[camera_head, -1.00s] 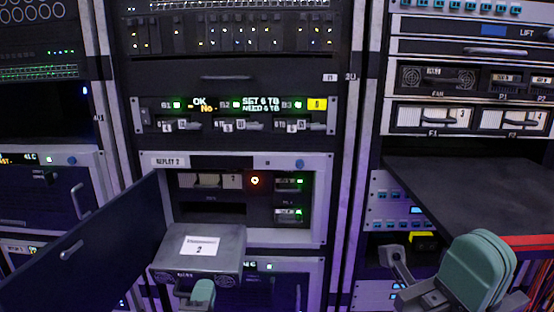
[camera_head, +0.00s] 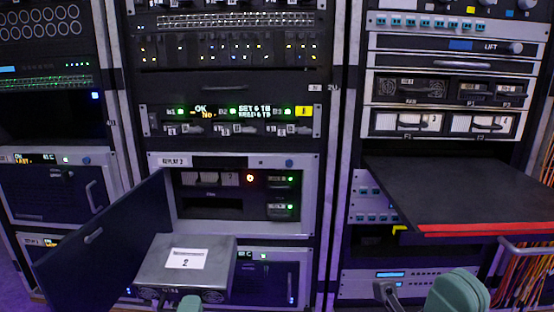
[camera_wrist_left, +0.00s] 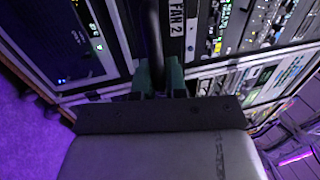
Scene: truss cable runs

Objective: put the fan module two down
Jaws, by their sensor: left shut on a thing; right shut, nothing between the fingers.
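Fan module two (camera_head: 210,273) is a grey box with a white label marked 2 on top. It is in front of the open REPLAY 2 unit (camera_head: 168,162) in the middle rack, below that unit's opening. My left gripper (camera_head: 190,303) is at the near end of the module, at the bottom of the head view. In the left wrist view its green fingers (camera_wrist_left: 158,80) are shut on the module's dark handle, beside a FAN 2 label. The grey body (camera_wrist_left: 160,155) fills the lower part there. My right gripper (camera_head: 458,291) is shut and empty at the bottom right.
A black shelf (camera_head: 450,190) with a red front edge sticks out of the right rack; its top is bare. The dark open door (camera_head: 105,240) of the REPLAY 2 unit swings out left of the module. Orange cables (camera_head: 530,270) hang at the far right.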

